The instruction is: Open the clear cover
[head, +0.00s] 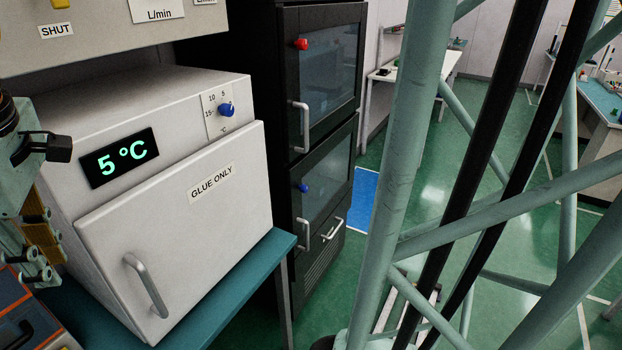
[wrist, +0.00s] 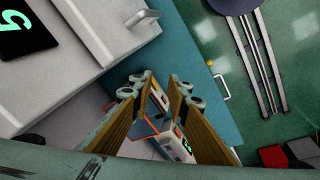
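My gripper (wrist: 161,90) shows in the wrist view with its two brown-padded fingers apart. Nothing is seen held between them. Through the gap shows part of a white device with orange edges and a small green light (wrist: 185,146); how far below the fingers it lies cannot be told. In the head view part of my gripper (head: 38,240) shows at the left edge, in front of the white fridge and above an orange and dark blue unit (head: 14,305). I cannot make out a clear cover in either view.
A white fridge labelled "GLUE ONLY" (head: 215,215) stands shut on a teal bench (head: 262,262), close to my gripper. A black cabinet with glass doors (head: 325,90) stands behind it.

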